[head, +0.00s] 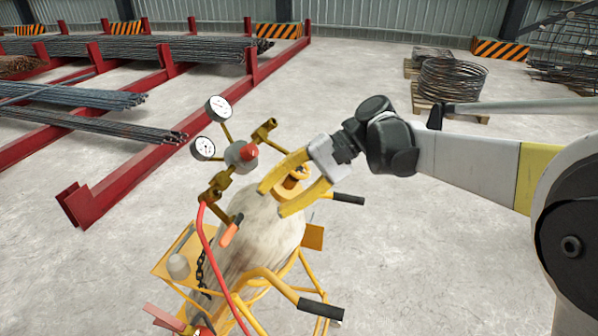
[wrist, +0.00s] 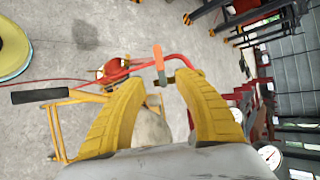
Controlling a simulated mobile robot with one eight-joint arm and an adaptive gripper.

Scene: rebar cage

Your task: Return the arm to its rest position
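My arm reaches in from the right in the head view. My gripper (head: 272,200) has two yellow fingers that stand apart with nothing between them. It is over the gas cylinder (head: 262,235) on a yellow cart (head: 262,280), close to the valve and regulator (head: 241,155). I cannot tell whether a finger touches the valve. In the wrist view the gripper (wrist: 160,85) shows its fingers spread, with the red hose (wrist: 130,68) and its orange-handled fitting (wrist: 159,62) seen beyond the gap.
Two pressure gauges (head: 219,108) stick out at the regulator's left. Black cart handles (head: 320,308) stand close below my gripper. Red racks (head: 130,180) with rebar lie at the left. Wire coils (head: 452,80) sit on a pallet at the back right. The middle floor is clear.

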